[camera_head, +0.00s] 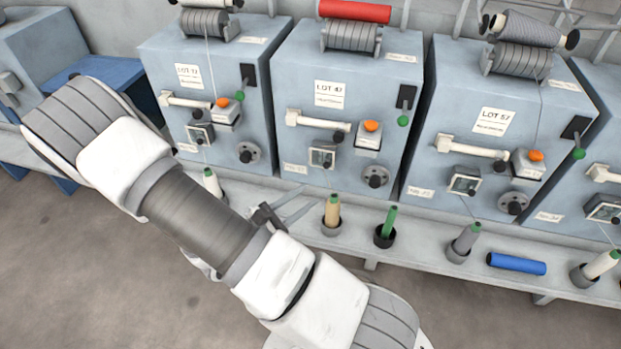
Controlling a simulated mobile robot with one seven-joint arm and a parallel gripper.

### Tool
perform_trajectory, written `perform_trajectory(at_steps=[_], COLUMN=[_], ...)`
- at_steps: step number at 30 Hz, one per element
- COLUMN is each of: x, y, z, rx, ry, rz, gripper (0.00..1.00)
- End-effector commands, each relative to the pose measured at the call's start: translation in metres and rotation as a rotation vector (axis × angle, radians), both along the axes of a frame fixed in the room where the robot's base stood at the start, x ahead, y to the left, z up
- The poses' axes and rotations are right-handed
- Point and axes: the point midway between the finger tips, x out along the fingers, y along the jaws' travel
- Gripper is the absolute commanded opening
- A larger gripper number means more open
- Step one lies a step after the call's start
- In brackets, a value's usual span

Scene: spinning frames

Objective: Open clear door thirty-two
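Several blue-grey machine units stand in a row on a bench. Small dark-framed windows that look like clear doors sit low on their fronts: on the left unit (200,134), the LOT 47 unit (322,157), the LOT 57 unit (464,184) and the right-edge unit (603,212). They look closed. Small plates under them are too blurred to read, so I cannot tell which is thirty-two. My gripper (308,198) is in front of the LOT 47 unit, below its window and apart from it. Its two thin fingers are spread, with nothing visible between them.
White bar handles (315,120), orange knobs (371,126) and black dials (376,177) sit close to the windows. Bobbins in cups, including a tan one (332,209) and a green one (387,222), stand along the bench ledge. A blue roll (516,263) lies at right.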

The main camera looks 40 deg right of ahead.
Motion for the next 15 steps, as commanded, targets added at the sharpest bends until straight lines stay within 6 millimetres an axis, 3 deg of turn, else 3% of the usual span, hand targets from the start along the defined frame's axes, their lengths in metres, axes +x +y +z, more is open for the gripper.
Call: perform_trajectory(at_steps=[15], x=[-0.025], y=[0.000], z=[0.057], rx=[0.185], ry=[-0.145], rz=[-0.254], gripper=[0.36])
